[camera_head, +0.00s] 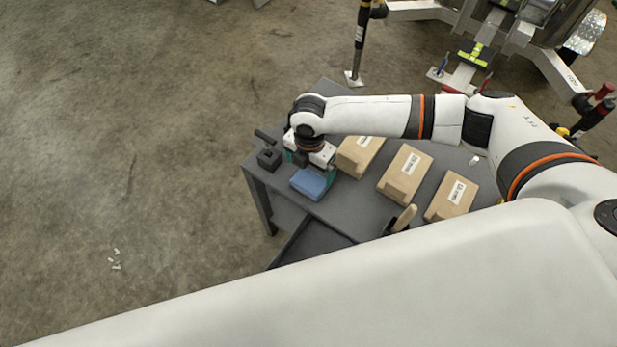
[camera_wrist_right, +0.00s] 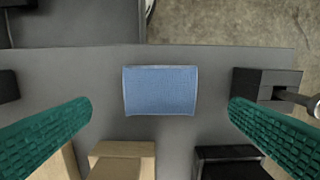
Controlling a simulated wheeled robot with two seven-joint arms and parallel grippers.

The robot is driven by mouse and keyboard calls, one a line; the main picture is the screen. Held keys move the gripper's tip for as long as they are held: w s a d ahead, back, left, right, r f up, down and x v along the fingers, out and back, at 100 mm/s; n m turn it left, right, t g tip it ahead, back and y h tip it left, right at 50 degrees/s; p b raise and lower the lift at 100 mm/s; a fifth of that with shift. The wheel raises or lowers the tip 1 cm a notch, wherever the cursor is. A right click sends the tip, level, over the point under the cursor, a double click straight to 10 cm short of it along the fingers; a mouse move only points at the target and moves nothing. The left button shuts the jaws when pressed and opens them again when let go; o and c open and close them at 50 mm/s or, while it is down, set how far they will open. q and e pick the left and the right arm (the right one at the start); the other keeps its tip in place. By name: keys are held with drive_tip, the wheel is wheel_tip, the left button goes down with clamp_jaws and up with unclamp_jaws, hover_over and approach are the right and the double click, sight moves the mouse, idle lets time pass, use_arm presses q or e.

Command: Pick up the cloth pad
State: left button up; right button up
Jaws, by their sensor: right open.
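The cloth pad (camera_head: 309,183) is a blue rectangular block lying on the grey table near its left end. In the right wrist view the pad (camera_wrist_right: 160,91) lies flat between and beyond my green fingers, touching neither. My right gripper (camera_head: 310,166) is just above the table beside the pad, on its far side in the head view. In the right wrist view the right gripper (camera_wrist_right: 160,118) is wide open and empty. My left gripper is not in view.
Several labelled cardboard boxes (camera_head: 404,173) stand on the grey table (camera_head: 345,207) to the right of the pad. A dark block with a handle (camera_head: 269,159) stands at the left edge. A dark tray (camera_head: 310,243) is at the near side. Trailer parts (camera_head: 470,55) stand behind.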

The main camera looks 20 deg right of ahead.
sight(310, 181)
wheel_tip(310, 181, down, 7)
drive_tip(key=shift+f, duration=0.2)
idle(0.3)
drive_tip(key=shift+d, duration=0.1)
drive_tip(key=shift+c, duration=0.6)
drive_tip(key=c, duration=0.7)
drive_tip(key=shift+r, duration=0.1)
